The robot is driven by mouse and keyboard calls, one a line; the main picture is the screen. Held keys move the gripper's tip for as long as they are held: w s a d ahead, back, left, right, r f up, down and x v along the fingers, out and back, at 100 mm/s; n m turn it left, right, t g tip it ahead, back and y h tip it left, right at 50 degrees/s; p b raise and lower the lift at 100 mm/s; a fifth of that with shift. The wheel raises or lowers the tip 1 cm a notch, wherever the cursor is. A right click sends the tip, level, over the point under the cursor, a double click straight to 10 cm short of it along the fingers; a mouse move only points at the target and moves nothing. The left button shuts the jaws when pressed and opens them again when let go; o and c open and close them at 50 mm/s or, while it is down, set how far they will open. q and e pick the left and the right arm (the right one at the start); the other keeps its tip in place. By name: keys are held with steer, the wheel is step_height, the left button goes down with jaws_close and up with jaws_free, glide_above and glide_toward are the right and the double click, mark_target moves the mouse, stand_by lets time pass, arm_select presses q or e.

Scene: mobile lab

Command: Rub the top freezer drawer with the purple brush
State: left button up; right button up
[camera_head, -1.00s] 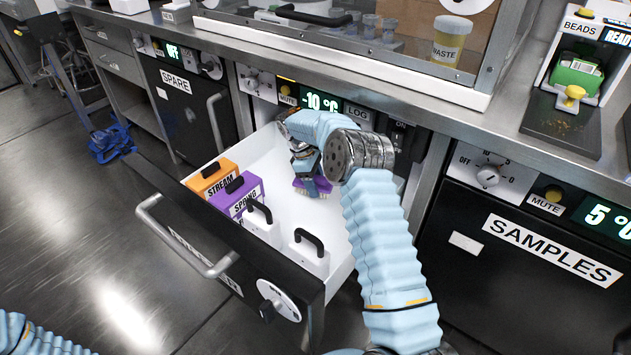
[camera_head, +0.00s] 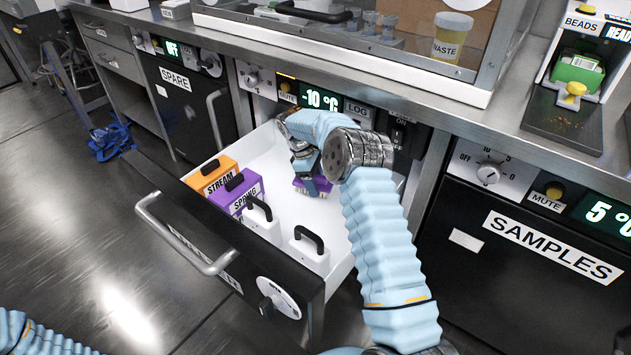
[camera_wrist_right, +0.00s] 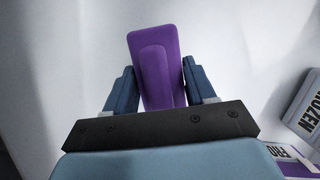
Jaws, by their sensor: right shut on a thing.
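The top freezer drawer (camera_head: 345,268) stands pulled open under the -10 °C display, its white inside in view. My right gripper (camera_head: 308,178) reaches down into it and is shut on the purple brush (camera_head: 320,186). The brush's pale bristles point down at the drawer's white floor; I cannot tell for sure whether they touch it. In the right wrist view, the purple brush (camera_wrist_right: 154,62) sits between the two fingers of the right gripper (camera_wrist_right: 160,88). Of my left arm only a sleeve shows at the lower left; its gripper is out of view.
In the drawer stand an orange box (camera_head: 211,176), a purple box (camera_head: 240,192) and two white boxes with black handles (camera_head: 310,250) along the front side. The drawer front's handle (camera_head: 180,238) juts out. The counter edge (camera_head: 440,118) lies above the arm.

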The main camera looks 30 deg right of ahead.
steer(key=shift+f, duration=0.6)
steer(key=shift+w+d+r, duration=0.1)
steer(key=shift+w+d, duration=0.05)
steer(key=shift+d, duration=0.2)
steer(key=shift+w+d+r+p, duration=0.15)
steer(key=shift+d+r+p, duration=0.15)
steer(key=shift+d, duration=0.3)
steer(key=shift+w+d+r+p, duration=0.15)
steer(key=shift+d+r+p, duration=0.1)
steer(key=shift+d, duration=0.3)
steer(key=shift+d+r, duration=0.3)
steer(key=shift+d, duration=0.1)
steer(key=shift+r, duration=0.15)
steer(key=shift+s+a+f, duration=0.1)
steer(key=shift+a+f, duration=0.2)
steer(key=shift+a, duration=0.2)
steer(key=shift+a+f, duration=0.3)
steer(key=shift+a, duration=0.2)
steer(key=shift+s+a, duration=0.2)
steer(key=shift+a, duration=0.15)
steer(key=shift+a+f, duration=0.15)
steer(key=shift+a, duration=0.05)
